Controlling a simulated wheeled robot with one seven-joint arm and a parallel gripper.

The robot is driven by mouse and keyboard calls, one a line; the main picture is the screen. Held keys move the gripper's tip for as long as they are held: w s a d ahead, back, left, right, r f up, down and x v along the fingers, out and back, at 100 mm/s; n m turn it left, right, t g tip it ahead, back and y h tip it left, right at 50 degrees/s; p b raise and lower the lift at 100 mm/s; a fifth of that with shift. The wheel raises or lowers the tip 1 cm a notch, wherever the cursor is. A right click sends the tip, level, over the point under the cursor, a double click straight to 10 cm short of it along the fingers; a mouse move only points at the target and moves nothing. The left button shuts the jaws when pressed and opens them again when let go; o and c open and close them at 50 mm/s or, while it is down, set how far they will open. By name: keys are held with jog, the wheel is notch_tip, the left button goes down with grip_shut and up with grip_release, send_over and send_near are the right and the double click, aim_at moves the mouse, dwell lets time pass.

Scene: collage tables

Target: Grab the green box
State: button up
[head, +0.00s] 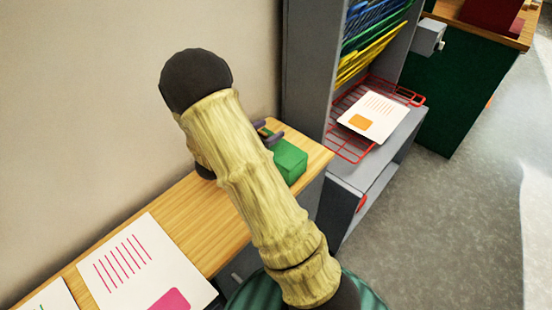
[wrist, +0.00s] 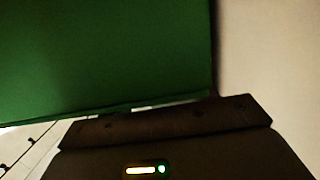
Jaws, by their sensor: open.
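The green box (head: 290,162) sits on the wooden tabletop near its right end, partly hidden by my arm in the head view. It fills the upper left of the wrist view (wrist: 100,55), very close to the camera. My gripper (head: 270,132) is open, with its grey fingers at the box's far left edge in the head view. My arm hides much of the gripper, so I cannot tell whether the fingers touch the box or straddle it.
A paper with red lines and a pink patch (head: 140,260) lies on the wooden table (head: 208,215). A grey shelf unit (head: 308,75) stands just right of the box. It holds a red wire rack (head: 350,147) with a white card (head: 373,112). Open floor lies right.

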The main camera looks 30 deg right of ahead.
dwell(0.4)
grip_shut()
jog(key=shift+r, duration=0.1)
notch_tip(320, 180, up, 10)
jog(key=p, duration=0.1)
dwell(0.5)
